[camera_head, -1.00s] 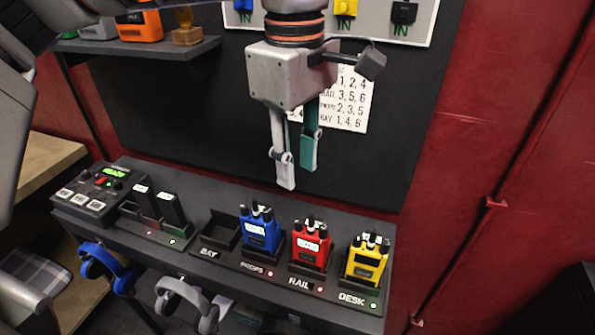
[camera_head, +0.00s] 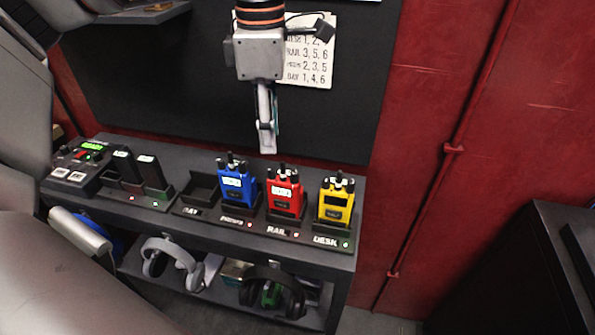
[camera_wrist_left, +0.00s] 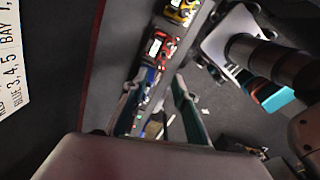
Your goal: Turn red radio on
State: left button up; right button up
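The red radio (camera_head: 284,191) stands upright in the dock marked RAIL, between the blue radio (camera_head: 237,186) and the yellow radio (camera_head: 336,202). My left gripper (camera_head: 267,148) points down, empty, above and slightly behind the red and blue radios, touching neither. In the left wrist view its teal-lined fingers (camera_wrist_left: 153,88) are spread apart. I cannot make out my right gripper.
A control box (camera_head: 78,169) and two dark handsets stand at the shelf's left. The BAY dock (camera_head: 200,190) is empty. Headphones (camera_head: 172,262) hang below the shelf edge. A notice (camera_head: 308,55) with numbers is on the dark wall panel behind my gripper.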

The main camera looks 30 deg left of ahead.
aim_at(272, 169)
pick_arm(q)
jog(key=shift+a+f, duration=0.1)
jog(key=shift+f, duration=3.85)
grip_shut()
